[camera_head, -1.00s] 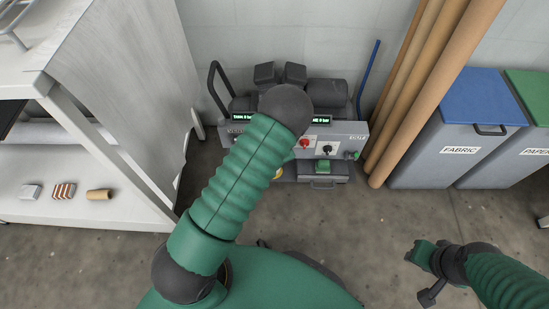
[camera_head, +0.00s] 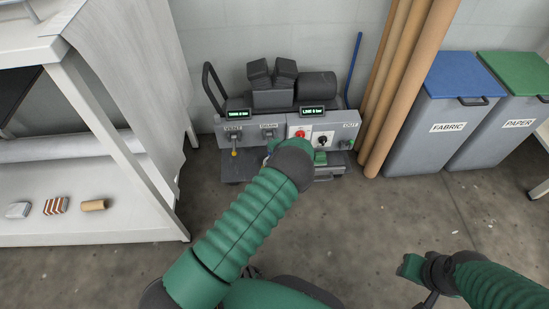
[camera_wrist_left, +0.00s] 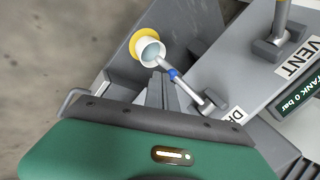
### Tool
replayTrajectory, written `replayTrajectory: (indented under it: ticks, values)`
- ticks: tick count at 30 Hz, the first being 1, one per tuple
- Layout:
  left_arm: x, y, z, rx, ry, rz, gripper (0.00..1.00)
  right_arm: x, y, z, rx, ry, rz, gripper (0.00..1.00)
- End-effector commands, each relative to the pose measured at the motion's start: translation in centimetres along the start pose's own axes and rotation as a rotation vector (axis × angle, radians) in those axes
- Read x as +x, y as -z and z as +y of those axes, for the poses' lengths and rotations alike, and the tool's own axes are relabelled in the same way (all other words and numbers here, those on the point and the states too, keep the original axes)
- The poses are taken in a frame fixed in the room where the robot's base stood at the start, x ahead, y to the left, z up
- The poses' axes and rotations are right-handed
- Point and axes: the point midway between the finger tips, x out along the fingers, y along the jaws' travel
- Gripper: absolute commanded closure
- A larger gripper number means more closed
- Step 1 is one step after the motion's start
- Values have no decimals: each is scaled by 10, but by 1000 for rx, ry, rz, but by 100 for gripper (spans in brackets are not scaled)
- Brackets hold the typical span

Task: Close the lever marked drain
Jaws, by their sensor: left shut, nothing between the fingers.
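The drain lever (camera_wrist_left: 188,86) is a slim metal rod with a blue band, in the left wrist view. It runs from a dark pivot beside a label (camera_wrist_left: 236,116) of which only the first letters show. Its far end meets a white round piece with a yellow ring (camera_wrist_left: 147,47); I cannot tell if they are joined. My left gripper (camera_wrist_left: 160,80) is shut and empty, its tips close beside the rod; contact is unclear. In the head view my left arm hides most of this lever. My right gripper (camera_head: 430,296) hangs low at the right, away from the machine.
The vent lever (camera_head: 234,153) with a yellow end stands left of the drain. The compressor (camera_head: 273,97) has a red knob (camera_head: 300,133) and a black knob (camera_head: 322,140). A shelf (camera_head: 100,237) is at left; cardboard tubes (camera_head: 395,95) and bins (camera_head: 433,150) at right. Open floor lies in front.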

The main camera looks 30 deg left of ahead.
Motion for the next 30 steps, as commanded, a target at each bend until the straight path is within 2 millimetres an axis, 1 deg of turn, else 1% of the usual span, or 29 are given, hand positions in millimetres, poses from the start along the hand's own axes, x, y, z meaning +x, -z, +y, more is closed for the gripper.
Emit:
replayTrajectory:
  ticks: [5,12,23,27,30]
  values:
    - [-4,1,-2,1,1,0,100,-4,1,1,0,1,0,67]
    - [-15,3,-8,1,1,0,100,-14,3,1,0,1,0,67]
    - [-14,3,-8,1,0,0,100,-13,3,1,0,1,0,67]
    - [-15,5,-4,-1,-4,1,100,-16,3,3,0,-4,0,67]
    - [-20,10,4,-1,-6,2,100,-18,3,10,0,-9,0,67]
